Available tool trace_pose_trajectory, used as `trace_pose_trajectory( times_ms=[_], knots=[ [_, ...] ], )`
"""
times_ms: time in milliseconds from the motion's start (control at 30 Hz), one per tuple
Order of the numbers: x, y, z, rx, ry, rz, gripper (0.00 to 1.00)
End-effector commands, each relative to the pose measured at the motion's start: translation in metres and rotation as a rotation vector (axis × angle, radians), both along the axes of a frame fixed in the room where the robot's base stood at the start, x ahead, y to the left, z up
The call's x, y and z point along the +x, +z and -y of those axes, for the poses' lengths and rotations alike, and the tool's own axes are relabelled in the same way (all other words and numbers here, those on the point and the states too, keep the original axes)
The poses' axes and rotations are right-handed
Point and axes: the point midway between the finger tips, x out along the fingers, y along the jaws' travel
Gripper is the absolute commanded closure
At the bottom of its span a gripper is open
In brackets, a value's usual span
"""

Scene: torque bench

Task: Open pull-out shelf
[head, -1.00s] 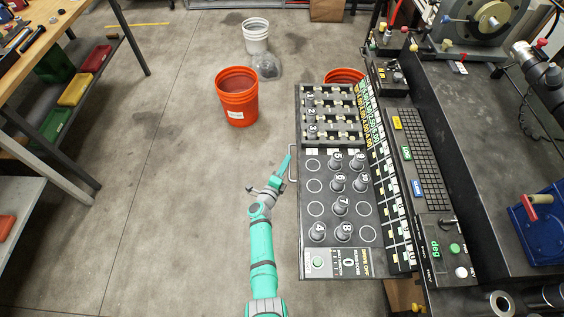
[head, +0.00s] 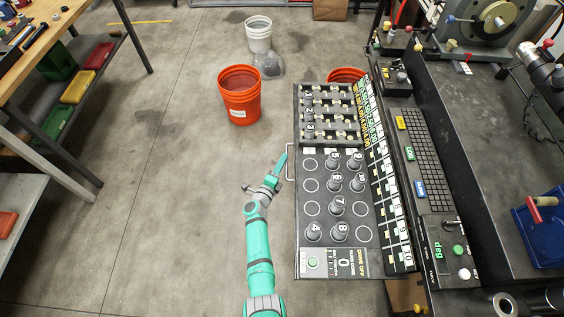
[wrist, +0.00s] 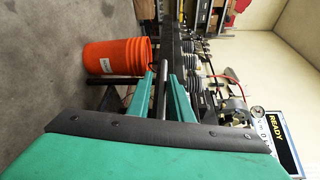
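The pull-out shelf (head: 322,262) is a dark tray at the bench front, bearing several round sockets and grey numbered knobs. Its light bar handle (head: 290,162) runs along its left edge. My gripper (head: 281,162) is at that handle, left of the shelf, with a teal finger lying alongside the bar. In the wrist view, my gripper (wrist: 161,76) has its two teal fingers on either side of the bar handle (wrist: 162,92), close against it. The exact contact is small and hard to see. The shelf stands out to the left of the bench.
An orange bucket (head: 238,96) stands on the floor beyond my gripper, with a white bucket (head: 258,35) farther back. The dark bench (head: 470,130) fills the right side. A shelf table (head: 50,45) stands at the left. Open floor lies left of the shelf.

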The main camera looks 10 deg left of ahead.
Motion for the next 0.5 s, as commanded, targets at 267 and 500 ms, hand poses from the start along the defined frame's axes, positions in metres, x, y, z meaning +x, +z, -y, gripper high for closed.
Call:
trace_pose_trajectory(
  times_ms=[267, 500],
  knots=[
    [0.0002, 0.0005, 0.0017, -0.001, -0.003, 0.001, 0.83],
    [-0.0034, 0.0010, 0.0009, 0.000, -0.003, 0.003, 0.83]
  ],
)
